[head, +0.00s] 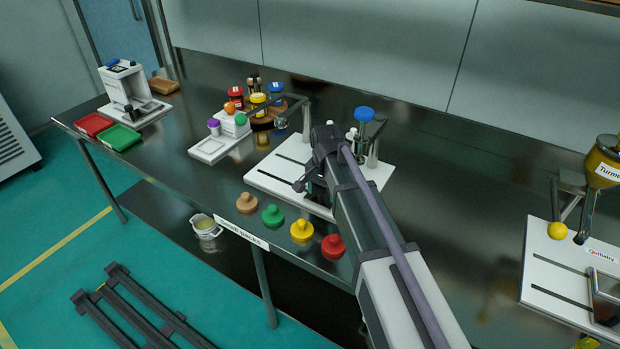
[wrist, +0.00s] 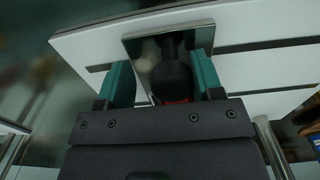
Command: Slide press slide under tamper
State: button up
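The press stands mid-table on a white slotted base (head: 270,180), with a blue-knobbed tamper (head: 364,114) at its back right. My arm covers part of this base. In the wrist view a shiny metal plate, seemingly the press slide (wrist: 138,45), lies on the white base between dark slots. A dark rounded knob (wrist: 172,76) stands at the plate's near side, with some red below it. My gripper (wrist: 160,80) has its teal fingers apart on either side of the knob. A gap shows on the left; contact on the right is unclear. The tamper is not seen in the wrist view.
Tan, green (head: 272,215), yellow and red (head: 333,246) knobbed pieces line the table's front edge. A spice-jar carousel (head: 262,122) and small white station stand left. Another white slotted station (head: 560,270) with a yellow hopper is at right.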

jog(key=shift+s+d, duration=0.55)
jog(key=shift+d, duration=0.3)
jog(key=shift+s+d, duration=0.55)
jog(key=shift+d, duration=0.3)
jog(key=shift+s+d, duration=0.55)
jog(key=shift+d, duration=0.3)
jog(key=o, duration=0.8)
jog(key=shift+c, duration=0.2)
jog(key=shift+r, duration=0.1)
notch_tip(320, 180, up, 9)
jog(key=p, duration=0.9)
